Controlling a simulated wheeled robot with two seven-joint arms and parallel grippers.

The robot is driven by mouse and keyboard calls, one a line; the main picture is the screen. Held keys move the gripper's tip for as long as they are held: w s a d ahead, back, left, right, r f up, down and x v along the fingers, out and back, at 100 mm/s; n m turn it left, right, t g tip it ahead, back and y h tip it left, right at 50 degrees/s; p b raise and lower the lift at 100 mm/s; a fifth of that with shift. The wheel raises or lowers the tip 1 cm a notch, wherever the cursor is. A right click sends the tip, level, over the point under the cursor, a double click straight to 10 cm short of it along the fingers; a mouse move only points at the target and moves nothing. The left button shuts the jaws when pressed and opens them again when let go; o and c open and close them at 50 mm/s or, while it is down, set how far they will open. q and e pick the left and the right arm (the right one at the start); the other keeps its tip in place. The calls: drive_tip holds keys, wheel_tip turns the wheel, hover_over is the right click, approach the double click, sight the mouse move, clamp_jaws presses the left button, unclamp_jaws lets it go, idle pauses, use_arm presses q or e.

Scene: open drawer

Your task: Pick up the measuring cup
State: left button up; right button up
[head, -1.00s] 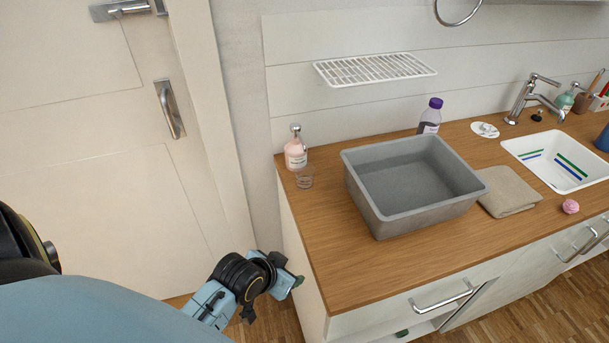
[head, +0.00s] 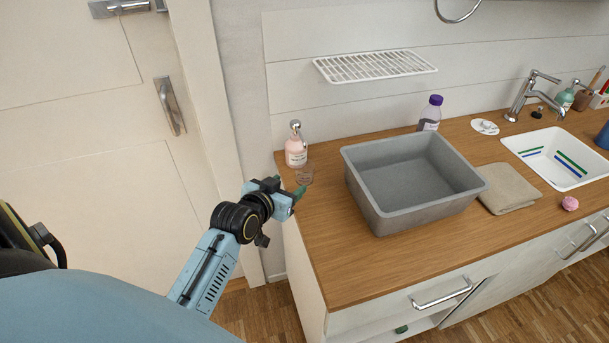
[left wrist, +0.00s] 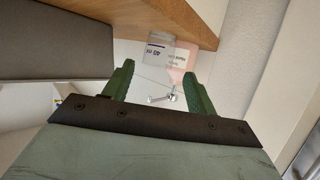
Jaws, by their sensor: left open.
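The measuring cup (head: 305,176) is a small clear cup standing upright near the left end of the wooden counter, just in front of the pink soap bottle (head: 296,150). In the left wrist view the cup (left wrist: 158,52) shows a "40 ml" mark, with the pink bottle (left wrist: 181,60) behind it. My left gripper (head: 289,187) is open at the counter's left edge, close to the cup. In the left wrist view its green fingers (left wrist: 159,76) point towards the cup, with nothing held. Part of the cup's lower side is hard to see in the head view.
A grey basin (head: 415,215) stands right of the cup; its side shows in the left wrist view (left wrist: 55,40). A purple-capped bottle (head: 430,114), a folded cloth (head: 508,188) and a sink (head: 560,160) are farther right. A white rack (head: 375,67) hangs on the wall above.

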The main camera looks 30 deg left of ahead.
sight(300, 177)
use_arm(q)
drive_tip(key=b+x, duration=0.1)
drive_tip(key=x, duration=0.4)
drive_tip(key=b+x, duration=0.1)
drive_tip(key=x, duration=0.4)
drive_tip(key=shift+w+f, duration=0.2)
drive_tip(key=shift+f, duration=0.15)
drive_tip(key=shift+c, duration=0.4)
drive_tip(key=c, duration=0.6)
